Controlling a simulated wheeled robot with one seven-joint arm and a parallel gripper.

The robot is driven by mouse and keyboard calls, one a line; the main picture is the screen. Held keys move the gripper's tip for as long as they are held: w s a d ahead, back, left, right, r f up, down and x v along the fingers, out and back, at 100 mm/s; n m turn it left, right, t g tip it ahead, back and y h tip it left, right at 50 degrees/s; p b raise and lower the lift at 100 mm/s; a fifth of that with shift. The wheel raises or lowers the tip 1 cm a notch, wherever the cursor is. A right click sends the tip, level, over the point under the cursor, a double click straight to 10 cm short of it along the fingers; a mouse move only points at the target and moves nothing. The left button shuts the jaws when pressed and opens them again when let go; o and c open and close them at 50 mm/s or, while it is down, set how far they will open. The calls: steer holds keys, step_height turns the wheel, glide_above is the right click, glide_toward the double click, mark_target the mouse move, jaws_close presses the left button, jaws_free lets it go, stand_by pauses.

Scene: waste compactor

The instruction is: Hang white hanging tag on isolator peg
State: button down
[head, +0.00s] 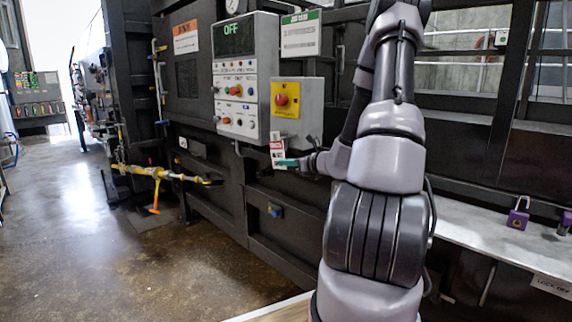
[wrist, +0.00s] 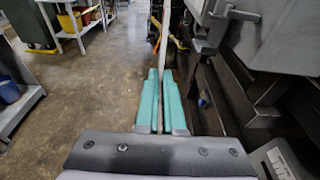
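My gripper (head: 288,162) has teal fingers and is left of my arm, just below the grey isolator box (head: 312,100) with its yellow plate and red knob. It is shut on the white hanging tag (head: 277,150), which stands upright with red and dark markings. In the wrist view, the teal fingers (wrist: 162,102) pinch the tag (wrist: 164,40), seen edge-on as a thin pale strip. A grey bracket under a box (wrist: 212,28) is to the right of the tag there, apart from it. I cannot clearly make out the isolator peg.
The control panel (head: 238,75) reading OFF is left of the isolator box. A yellow valve with an orange handle (head: 155,185) sticks out at left. A metal shelf (head: 470,232) at right carries a purple padlock (head: 518,214). The floor (head: 80,240) at left is open.

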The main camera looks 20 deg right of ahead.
steer(key=w+d+f, duration=0.1)
steer(key=w+d, duration=0.2)
steer(key=d, duration=0.5)
steer(key=shift+f, duration=0.25)
stand_by(0.6)
steer(key=shift+d, duration=0.15)
stand_by(0.5)
steer(key=c, duration=1)
jaws_free()
steer(key=shift+o, duration=0.2)
